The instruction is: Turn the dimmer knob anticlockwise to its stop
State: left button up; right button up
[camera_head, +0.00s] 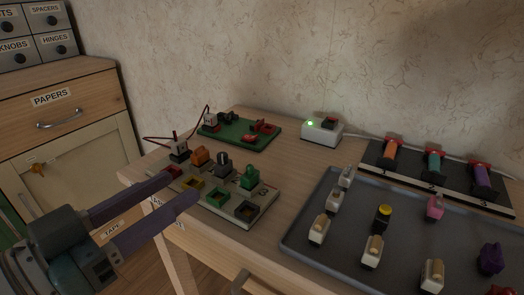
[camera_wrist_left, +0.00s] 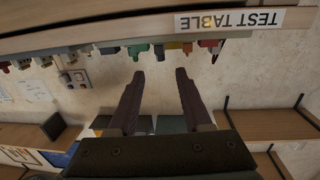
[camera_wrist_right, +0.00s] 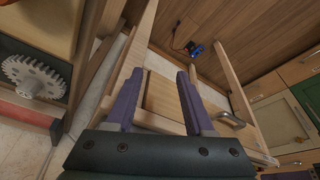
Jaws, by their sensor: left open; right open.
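I cannot tell for sure which thing is the dimmer knob. A dark round part with a pale mark (camera_head: 223,160) stands on the grey board (camera_head: 262,189) and looks knob-like. My left gripper (camera_head: 183,187) is open and empty, with its purple fingers at the table's left front edge, before that board.
A green board (camera_head: 240,140) and a white box with a green light (camera_head: 322,132) stand behind. A grey tray (camera_head: 297,236) of switches and a black rack with three tubes (camera_head: 430,178) fill the right. A drawer cabinet (camera_head: 52,98) stands left.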

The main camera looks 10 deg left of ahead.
aim_at(218, 159)
pick_arm(q)
jog(key=b+x, duration=0.2)
jog(key=x, duration=0.8)
jog(key=shift+r, duration=0.1)
jog(key=shift+c, duration=0.3)
grip_shut()
